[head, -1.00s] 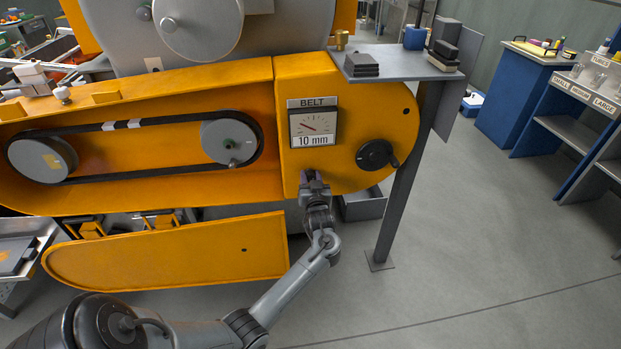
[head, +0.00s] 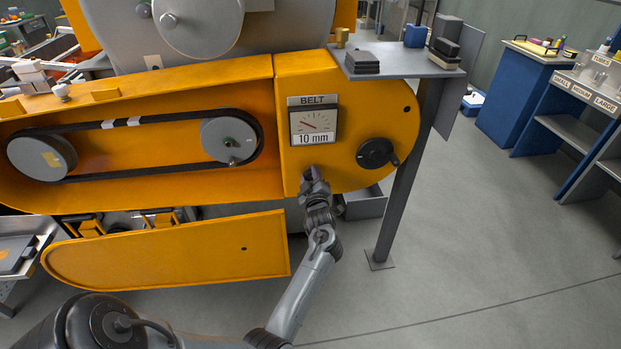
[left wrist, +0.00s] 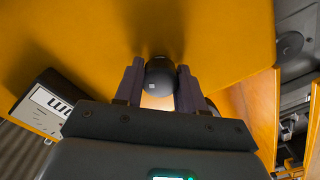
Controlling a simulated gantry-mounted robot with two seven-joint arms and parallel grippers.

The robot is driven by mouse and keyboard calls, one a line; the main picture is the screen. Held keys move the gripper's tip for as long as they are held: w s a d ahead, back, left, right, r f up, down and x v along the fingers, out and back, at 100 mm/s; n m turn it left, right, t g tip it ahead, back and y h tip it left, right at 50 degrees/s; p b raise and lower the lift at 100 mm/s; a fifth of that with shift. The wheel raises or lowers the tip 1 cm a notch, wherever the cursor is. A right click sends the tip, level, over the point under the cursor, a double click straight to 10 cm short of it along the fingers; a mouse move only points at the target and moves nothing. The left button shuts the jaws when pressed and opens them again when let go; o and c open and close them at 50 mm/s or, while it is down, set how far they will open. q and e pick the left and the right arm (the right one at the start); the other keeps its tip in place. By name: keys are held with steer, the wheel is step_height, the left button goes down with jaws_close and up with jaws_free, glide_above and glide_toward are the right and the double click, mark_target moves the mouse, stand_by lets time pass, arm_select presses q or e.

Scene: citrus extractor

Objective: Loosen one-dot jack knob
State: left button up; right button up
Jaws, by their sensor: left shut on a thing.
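A small dark round knob (left wrist: 162,74) stands out from the orange housing in the left wrist view. My left gripper (head: 313,179) is at the lower front of the housing (head: 350,100), below the belt gauge. In the left wrist view its two purple-grey fingers (left wrist: 159,80) are on either side of the knob, shut on it. A faint pale mark shows on the knob, too small to read as a dot. In the head view the knob is hidden behind the gripper. My right gripper is not in view.
The BELT gauge (head: 313,121) reads 10 mm. A black crank knob (head: 377,153) sits right of my gripper. A grey shelf (head: 402,66) on a post (head: 402,190) stands further right. An orange cover (head: 170,255) hangs low on the left. The floor at right is clear.

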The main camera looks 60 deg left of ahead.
arm_select(q)
steer(key=n+b, duration=0.1)
steer(key=n, duration=0.3)
steer(key=shift+f, duration=0.2)
steer(key=shift+n+b, duration=0.35)
steer(key=shift+n, duration=1.15)
steer(key=o, duration=0.8)
steer(key=shift+o, duration=1.3)
steer(key=shift+r, duration=0.1)
